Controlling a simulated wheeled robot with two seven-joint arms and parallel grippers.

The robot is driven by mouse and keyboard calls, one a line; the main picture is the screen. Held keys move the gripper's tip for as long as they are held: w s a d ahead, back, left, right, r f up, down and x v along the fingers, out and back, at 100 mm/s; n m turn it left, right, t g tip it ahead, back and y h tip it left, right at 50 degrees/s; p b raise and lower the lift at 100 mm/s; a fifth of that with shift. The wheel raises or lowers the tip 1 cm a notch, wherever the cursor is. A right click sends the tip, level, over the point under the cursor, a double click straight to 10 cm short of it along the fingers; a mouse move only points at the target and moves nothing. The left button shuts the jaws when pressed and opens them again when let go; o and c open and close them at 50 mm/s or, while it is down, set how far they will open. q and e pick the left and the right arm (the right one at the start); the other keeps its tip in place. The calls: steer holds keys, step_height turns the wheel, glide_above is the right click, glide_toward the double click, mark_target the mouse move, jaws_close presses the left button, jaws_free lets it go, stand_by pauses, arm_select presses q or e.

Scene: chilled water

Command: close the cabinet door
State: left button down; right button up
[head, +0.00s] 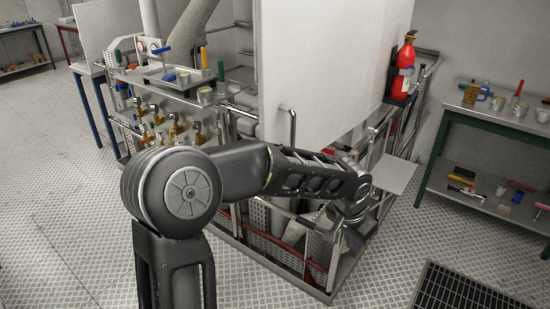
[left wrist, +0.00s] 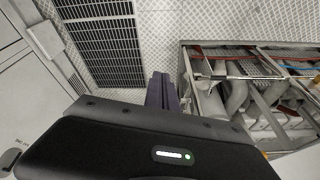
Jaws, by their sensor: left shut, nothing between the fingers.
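A large white cabinet panel with a bar handle (head: 287,122) near its lower left edge stands at the centre of the head view. I take this panel (head: 345,65) for the cabinet door; how far it stands open I cannot tell. My left arm reaches across in front of it, and its hand hangs below and right of the handle, by the lower metal frame. In the head view the fingertips cannot be made out. In the left wrist view my left gripper (left wrist: 160,90) shows dark fingers, shut and empty, apart from the handle. My right gripper is not in view.
A metal frame (head: 330,296) with pipes sits below the panel. A red extinguisher (head: 405,58) hangs at its right. A bench with valves (head: 160,115) is at left, a green-legged table (head: 500,112) at right. A dark floor grate (head: 465,290) lies at lower right. Tread-plate floor is clear at left.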

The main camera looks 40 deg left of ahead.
arm_select(q)
steer(key=s+a+r+n+y, duration=0.1)
steer(key=a+r, duration=0.3)
steer(key=r, duration=0.4)
steer(key=s+a+r+n+t+y, duration=0.1)
steer(key=s+a+r+y, duration=0.2)
steer(key=r, duration=0.6)
steer(key=s+a+r+n+y+b, duration=0.1)
steer(key=s+a+r, duration=0.1)
steer(key=a+r, duration=0.5)
step_height(320, 180, up, 2)
steer(key=shift+a+y, duration=0.25)
steer(key=shift+y, duration=0.15)
steer(key=shift+f, duration=0.1)
steer(key=w+a+f+p, duration=0.3)
steer(key=w+a+f, duration=0.1)
steer(key=a+f, duration=0.4)
steer(key=shift+w+a, duration=0.15)
steer(key=shift+w, duration=0.05)
steer(key=shift+a+r+t, duration=0.1)
steer(key=shift+t, duration=0.2)
